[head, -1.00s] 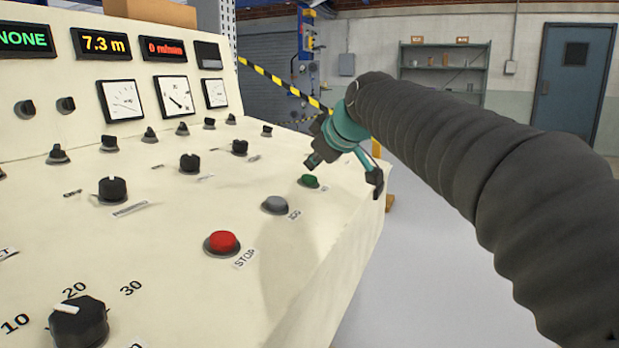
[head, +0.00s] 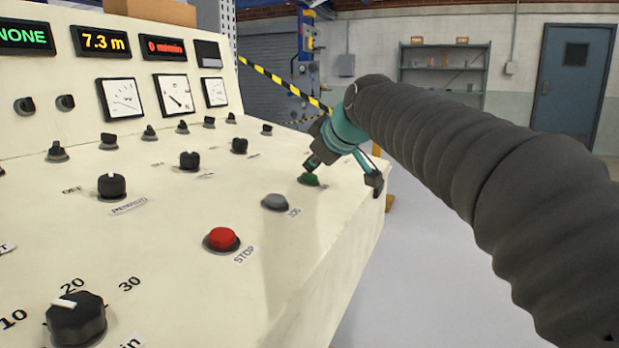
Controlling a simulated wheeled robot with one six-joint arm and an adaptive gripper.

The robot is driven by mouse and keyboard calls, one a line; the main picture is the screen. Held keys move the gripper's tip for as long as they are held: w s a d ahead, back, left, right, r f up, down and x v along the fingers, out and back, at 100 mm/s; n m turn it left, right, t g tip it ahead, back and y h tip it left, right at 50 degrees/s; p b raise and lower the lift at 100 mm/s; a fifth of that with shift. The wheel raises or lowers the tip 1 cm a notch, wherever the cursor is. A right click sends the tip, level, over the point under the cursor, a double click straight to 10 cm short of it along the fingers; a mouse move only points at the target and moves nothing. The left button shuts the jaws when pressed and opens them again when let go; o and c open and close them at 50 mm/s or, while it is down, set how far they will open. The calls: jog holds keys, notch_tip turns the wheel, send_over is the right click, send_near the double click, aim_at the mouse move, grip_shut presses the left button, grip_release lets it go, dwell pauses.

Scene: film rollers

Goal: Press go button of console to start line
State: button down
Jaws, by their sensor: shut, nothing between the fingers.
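The cream console (head: 310,240) fills the left and middle of the head view. Its green button (head: 309,180) is near the far right corner of the sloped top, its label too small to read. My gripper (head: 313,165) is shut and empty, pointing down with its tip right over the green button. The tip overlaps the button's upper edge in the picture; I cannot tell whether it touches. A grey button (head: 275,202) labelled JOG and a red button (head: 221,239) labelled STOP sit nearer to me in the same row.
Several black knobs (head: 112,185) stand up from the console top. The upright panel has gauges (head: 174,94) and displays, one reading 7.3 m (head: 101,41). Open floor (head: 430,270) lies to the right. A shelf (head: 444,70) and blue door (head: 577,80) are at the back.

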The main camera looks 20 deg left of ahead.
jog(key=shift+a+f+b, duration=0.1)
jog(key=shift+f+b, duration=0.25)
jog(key=shift+f, duration=0.15)
dwell(0.8)
dwell(0.4)
jog(key=shift+d+r+p, duration=0.2)
jog(key=shift+r+p, duration=0.5)
jog(key=shift+r, duration=0.2)
jog(key=r+p, duration=0.2)
jog(key=d+r+p, duration=0.1)
jog(key=r, duration=0.2)
jog(key=shift+p, duration=0.35)
jog(key=shift+d, duration=0.1)
